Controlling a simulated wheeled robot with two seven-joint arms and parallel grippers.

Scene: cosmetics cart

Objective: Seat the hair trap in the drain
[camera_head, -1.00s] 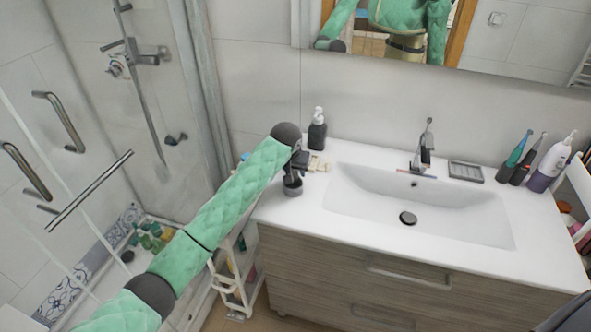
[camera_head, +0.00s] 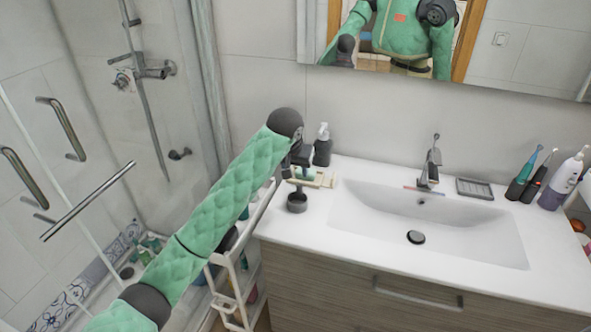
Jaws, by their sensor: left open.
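My left gripper (camera_head: 298,168) is open above the left end of the white counter, partly hidden by its own wrist. A small dark grey round cup (camera_head: 297,203) stands on the counter just below it. In the white sink basin (camera_head: 455,240) a dark round piece (camera_head: 416,237) lies at the drain position. I cannot tell whether it is the hair trap or a stopper, or whether it is seated. No other piece is clearly recognisable as the hair trap. My right gripper is not in view.
A cream tray (camera_head: 325,181) and a soap pump (camera_head: 322,150) stand close to my left gripper. The faucet (camera_head: 431,168), a grey soap dish (camera_head: 474,188) and toothbrushes (camera_head: 521,180) stand at the back. A white cart (camera_head: 226,285) is left of the vanity. The front counter is clear.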

